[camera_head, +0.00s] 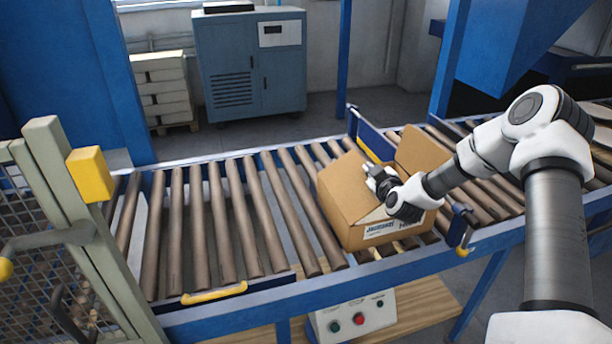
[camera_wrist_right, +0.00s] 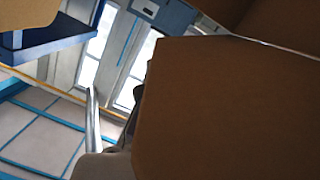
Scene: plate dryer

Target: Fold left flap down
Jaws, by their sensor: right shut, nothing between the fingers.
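An open cardboard box (camera_head: 382,234) with printed labels sits on the roller conveyor, right of centre. Its left flap (camera_head: 345,188) is a tilted brown panel at the box's left side. A right flap (camera_head: 421,153) stands up at the far right side. My right gripper (camera_head: 371,175) reaches in from the right over the box's top, close beside the left flap. It is shut and holds nothing; I cannot tell whether it touches the flap. In the right wrist view, a large cardboard panel (camera_wrist_right: 230,110) fills the right side and hides part of the gripper. My left gripper is not seen.
The roller conveyor (camera_head: 225,222) runs left to right and is empty left of the box. Blue guide plates (camera_head: 461,226) stand by the box. A post with a yellow block (camera_head: 90,174) stands at left. A button panel (camera_head: 355,318) is below the front rail.

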